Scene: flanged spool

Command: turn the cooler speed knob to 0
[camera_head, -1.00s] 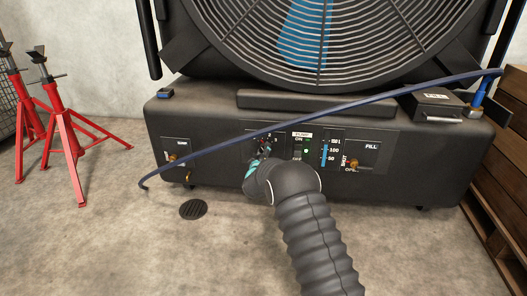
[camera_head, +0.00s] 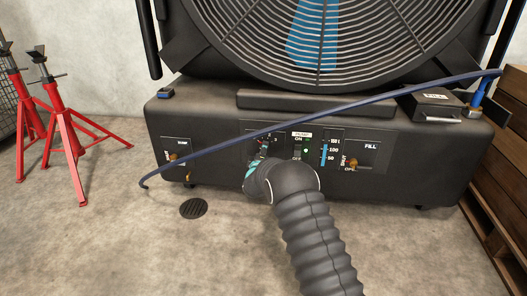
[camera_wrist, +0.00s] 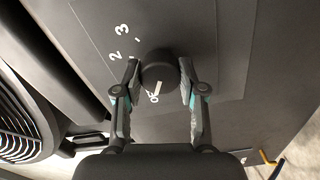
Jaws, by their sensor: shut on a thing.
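The speed knob (camera_wrist: 158,66) is a round black knob on the cooler's dark panel, in the middle of the wrist view. My gripper (camera_wrist: 160,82) is shut on it, one finger on each side. A white pointer line (camera_wrist: 158,87) on the knob points toward the 0 mark (camera_wrist: 153,98), at or very close to it. The 2 and 3 marks show at the upper left; other marks are hidden or unclear. In the head view my gripper (camera_head: 261,158) is at the cooler's (camera_head: 220,115) control panel and mostly hides the knob.
A blue hose or bar (camera_head: 320,107) slants across the cooler's front above my gripper. The pump switch (camera_head: 297,150), level gauge (camera_head: 324,153) and fill valve (camera_head: 352,161) lie just right. Red stands (camera_head: 62,135) are at left, wooden pallets (camera_head: 505,190) at right.

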